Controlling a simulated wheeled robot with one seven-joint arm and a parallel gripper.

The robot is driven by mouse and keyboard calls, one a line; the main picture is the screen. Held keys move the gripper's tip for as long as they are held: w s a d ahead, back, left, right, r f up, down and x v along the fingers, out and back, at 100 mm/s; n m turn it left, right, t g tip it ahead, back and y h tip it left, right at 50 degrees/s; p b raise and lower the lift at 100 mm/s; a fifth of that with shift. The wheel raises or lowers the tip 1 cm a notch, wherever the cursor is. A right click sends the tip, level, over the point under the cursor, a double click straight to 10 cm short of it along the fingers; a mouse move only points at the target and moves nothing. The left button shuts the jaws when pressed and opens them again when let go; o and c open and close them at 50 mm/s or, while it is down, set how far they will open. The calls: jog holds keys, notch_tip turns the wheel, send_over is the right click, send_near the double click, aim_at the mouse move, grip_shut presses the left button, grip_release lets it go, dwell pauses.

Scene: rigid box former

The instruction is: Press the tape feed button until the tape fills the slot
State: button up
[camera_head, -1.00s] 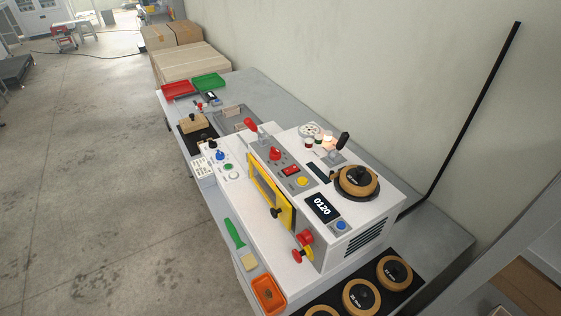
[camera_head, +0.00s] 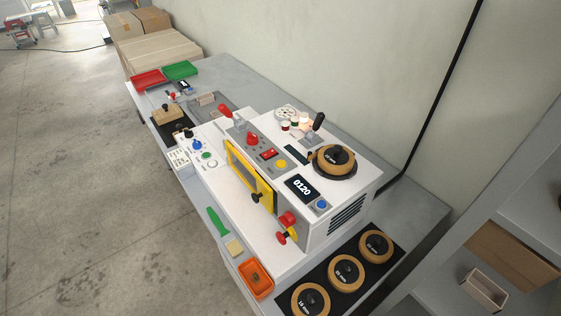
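The white box former machine (camera_head: 365,190) stands on a grey bench. On its top, a tan tape roll with a black hub (camera_head: 333,160) sits beside a dark narrow slot (camera_head: 296,155); whether tape is in it is too small to tell. A display (camera_head: 302,188) reads 0120, with a blue button (camera_head: 321,204) beside it. A yellow button (camera_head: 282,164) and a red rocker switch (camera_head: 268,154) sit on a grey panel. A green button (camera_head: 209,155) and blue knob (camera_head: 197,145) are at the left. No label shows which button feeds tape. My gripper is not in view.
A black mat (camera_head: 315,271) with several spare rolls lies at the front right. An orange tray (camera_head: 256,279) and a green-handled tool (camera_head: 216,220) lie in front. Red and green trays (camera_head: 181,70) are at the back. A shelf (camera_head: 520,215) stands right. The left floor is open.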

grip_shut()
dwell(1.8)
